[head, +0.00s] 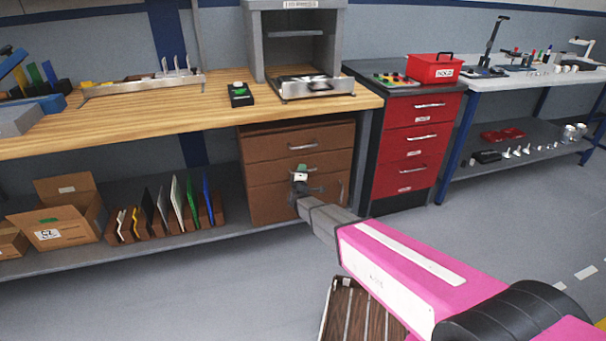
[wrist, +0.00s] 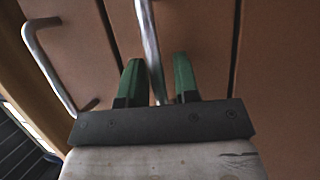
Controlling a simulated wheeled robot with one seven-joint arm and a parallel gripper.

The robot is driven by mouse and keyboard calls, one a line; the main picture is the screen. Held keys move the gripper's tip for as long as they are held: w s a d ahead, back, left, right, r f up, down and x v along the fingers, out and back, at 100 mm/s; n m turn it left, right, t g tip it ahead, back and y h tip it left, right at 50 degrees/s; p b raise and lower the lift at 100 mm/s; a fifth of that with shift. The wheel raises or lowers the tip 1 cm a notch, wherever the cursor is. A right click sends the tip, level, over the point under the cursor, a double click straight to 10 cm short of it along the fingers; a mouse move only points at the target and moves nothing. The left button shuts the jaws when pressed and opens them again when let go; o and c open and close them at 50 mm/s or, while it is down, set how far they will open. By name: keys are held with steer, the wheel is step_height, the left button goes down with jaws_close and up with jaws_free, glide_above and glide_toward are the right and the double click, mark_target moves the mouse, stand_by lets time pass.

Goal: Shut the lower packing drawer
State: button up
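The brown drawer unit (head: 270,170) stands under the wooden bench, with bar handles on its stacked fronts. Its top handle (head: 303,147) is clear of my gripper (head: 301,180), which is in front of the lower fronts and hides part of them. In the wrist view, two green fingertips (wrist: 157,62) point at the brown fronts (wrist: 200,30), with a metal bar handle (wrist: 149,45) between them. The fingers are apart, with small gaps beside the bar. Another handle (wrist: 48,65) is at the left. I cannot tell how far the lower drawer stands out.
A red drawer cabinet (head: 418,140) stands just right of the brown unit. To the left, a low shelf (head: 150,249) holds cardboard boxes (head: 60,222) and a rack of upright panels (head: 170,207). The grey floor (head: 220,290) in front is mostly free.

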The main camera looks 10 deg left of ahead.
steer(key=shift+o, duration=0.2)
steer(key=v, duration=1)
steer(key=shift+s, duration=0.4)
steer(key=d+m+g, duration=0.8)
steer(key=d+g, duration=0.3)
steer(key=d, duration=1.2)
steer(key=s+d+r+m+g+h, duration=0.1)
steer(key=s+d+m+g, duration=0.3)
steer(key=s+d, duration=0.4)
steer(key=s+d+r+m+g+h, duration=0.2)
steer(key=s+d+m, duration=0.5)
steer(key=d, duration=0.8)
steer(key=s+r+g, duration=0.1)
steer(key=s+g, duration=0.1)
steer(key=shift+s+r+g, duration=0.2)
steer(key=shift+s+g, duration=0.1)
steer(key=shift+g, duration=0.1)
